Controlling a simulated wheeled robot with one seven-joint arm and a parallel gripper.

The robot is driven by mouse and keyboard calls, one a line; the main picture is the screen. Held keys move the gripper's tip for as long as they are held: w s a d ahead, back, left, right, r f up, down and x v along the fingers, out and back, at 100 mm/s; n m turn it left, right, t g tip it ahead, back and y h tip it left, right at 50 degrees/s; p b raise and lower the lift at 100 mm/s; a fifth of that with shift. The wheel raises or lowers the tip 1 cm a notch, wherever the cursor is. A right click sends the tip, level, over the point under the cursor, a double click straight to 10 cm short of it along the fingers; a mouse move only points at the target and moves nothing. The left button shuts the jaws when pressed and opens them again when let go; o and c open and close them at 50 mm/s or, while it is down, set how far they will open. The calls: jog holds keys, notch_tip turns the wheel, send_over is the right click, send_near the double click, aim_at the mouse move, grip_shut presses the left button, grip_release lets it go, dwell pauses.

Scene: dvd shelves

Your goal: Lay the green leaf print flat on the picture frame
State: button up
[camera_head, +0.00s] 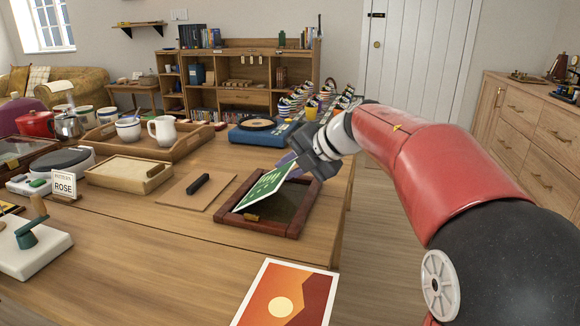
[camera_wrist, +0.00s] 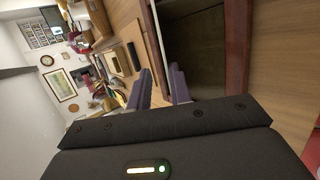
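The green leaf print (camera_head: 265,187) is a green sheet with pale marks and a white border. It is tilted over the picture frame, with its lower left edge near the frame's left side; whether it touches there I cannot tell. My gripper (camera_head: 291,160) is shut on the print's upper edge, above the frame's far side. The picture frame (camera_head: 310,207) has red-brown sides around a dark panel and lies on the wooden table. In the wrist view, the gripper's purple fingers (camera_wrist: 160,87) have the thin print edge-on between them, beside the frame (camera_wrist: 237,45).
A brown board (camera_head: 180,198) with a black bar lies left of the frame. An orange sunset print (camera_head: 283,300) lies at the table's front. Bare table (camera_head: 160,265) is free at the front left.

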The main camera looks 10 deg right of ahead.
jog(key=shift+o, duration=0.4)
jog(key=shift+d, duration=0.1)
jog(key=v, duration=0.7)
jog(key=shift+s+d+r+p, duration=0.15)
jog(key=shift+s+r+p, duration=0.1)
jog(key=shift+p, duration=0.15)
